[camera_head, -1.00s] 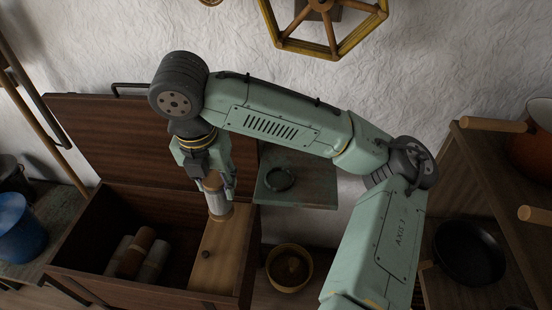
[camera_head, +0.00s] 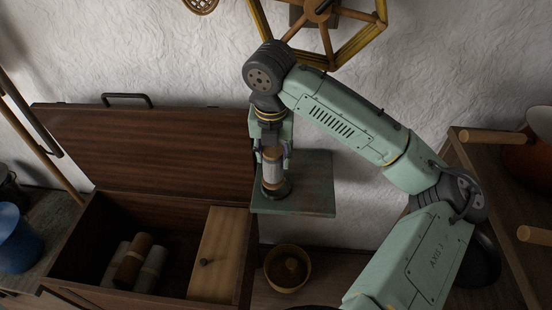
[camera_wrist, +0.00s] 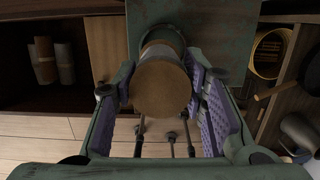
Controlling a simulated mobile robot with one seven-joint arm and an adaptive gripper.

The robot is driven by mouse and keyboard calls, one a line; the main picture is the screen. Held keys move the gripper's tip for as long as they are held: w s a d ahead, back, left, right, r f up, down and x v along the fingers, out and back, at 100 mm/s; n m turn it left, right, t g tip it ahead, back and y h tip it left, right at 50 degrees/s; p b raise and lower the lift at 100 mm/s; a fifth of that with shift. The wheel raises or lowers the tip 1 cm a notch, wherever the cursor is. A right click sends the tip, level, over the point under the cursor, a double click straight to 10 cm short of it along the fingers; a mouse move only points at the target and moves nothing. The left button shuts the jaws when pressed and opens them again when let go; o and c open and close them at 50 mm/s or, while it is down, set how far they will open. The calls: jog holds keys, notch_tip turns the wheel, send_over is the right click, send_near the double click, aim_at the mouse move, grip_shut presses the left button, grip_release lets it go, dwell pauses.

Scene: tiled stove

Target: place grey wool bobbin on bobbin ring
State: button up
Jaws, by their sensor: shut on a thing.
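The grey wool bobbin (camera_head: 272,172) has pale grey winding and brown wooden ends. My gripper (camera_head: 273,152) is shut on its upper part and holds it upright over the green-grey shelf plate (camera_head: 315,188). The dark bobbin ring (camera_head: 284,192) shows around and behind the bobbin's lower end. I cannot tell whether the bobbin touches it. In the wrist view the bobbin (camera_wrist: 163,88) stands between the purple-lined fingers with its round wooden end towards the camera.
An open wooden chest (camera_head: 90,225) with several rolls inside stands left of the plate. Its lid (camera_head: 150,150) rises behind. A round yellow-brown bowl (camera_head: 272,282) sits below the plate. A wooden shelf (camera_head: 465,160) stands at the right.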

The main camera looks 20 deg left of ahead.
jog(key=shift+w+d, duration=0.2)
jog(key=shift+w, duration=0.15)
jog(key=shift+w+f, duration=0.1)
jog(key=shift+f, duration=0.15)
jog(key=shift+f+p, duration=0.45)
jog(key=shift+f, duration=1.1)
jog(key=shift+f, duration=0.15)
jog(key=o, duration=1.3)
